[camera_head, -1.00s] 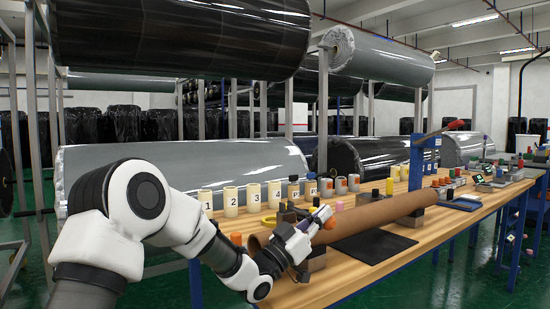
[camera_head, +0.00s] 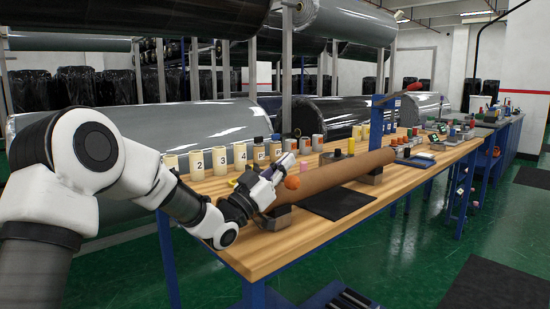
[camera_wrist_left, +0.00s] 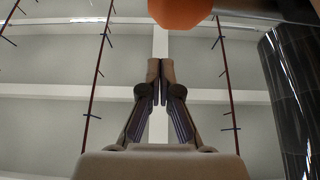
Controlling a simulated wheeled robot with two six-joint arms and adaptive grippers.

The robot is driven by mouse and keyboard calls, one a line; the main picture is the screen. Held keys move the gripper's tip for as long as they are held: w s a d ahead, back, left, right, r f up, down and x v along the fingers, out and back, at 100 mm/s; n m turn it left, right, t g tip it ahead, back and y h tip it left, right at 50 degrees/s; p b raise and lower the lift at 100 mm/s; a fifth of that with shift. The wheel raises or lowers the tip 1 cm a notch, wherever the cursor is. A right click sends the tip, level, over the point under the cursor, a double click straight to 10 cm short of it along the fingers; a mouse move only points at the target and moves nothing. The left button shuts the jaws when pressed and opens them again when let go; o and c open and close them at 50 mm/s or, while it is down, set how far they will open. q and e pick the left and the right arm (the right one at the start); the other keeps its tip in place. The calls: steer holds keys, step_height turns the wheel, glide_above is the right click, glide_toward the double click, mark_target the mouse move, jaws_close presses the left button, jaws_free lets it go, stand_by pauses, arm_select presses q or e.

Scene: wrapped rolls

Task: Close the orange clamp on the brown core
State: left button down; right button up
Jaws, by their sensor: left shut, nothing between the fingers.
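The brown core (camera_head: 345,175) lies lengthwise along the wooden table, resting on metal blocks. A rounded orange part (camera_head: 292,182), seemingly of the orange clamp, shows at the core's near left end. It also shows at the top edge of the left wrist view (camera_wrist_left: 182,12). My left gripper (camera_head: 287,162) is just above and left of this orange part. In the left wrist view its fingers (camera_wrist_left: 160,68) are together with nothing between them. The rest of the clamp is hidden behind my gripper and arm, so I cannot tell how it sits. My right gripper is not in view.
The wooden table (camera_head: 262,258) carries numbered cream cups (camera_head: 219,160) behind the core and a dark mat (camera_head: 338,203) in front. A blue post (camera_head: 377,125) stands behind. Large wrapped rolls (camera_head: 150,130) fill the racks beyond.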

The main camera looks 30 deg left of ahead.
arm_select(q)
steer(key=v, duration=0.9)
steer(key=shift+a+f, duration=0.2)
steer(key=shift+a, duration=0.1)
steer(key=shift+s, duration=0.1)
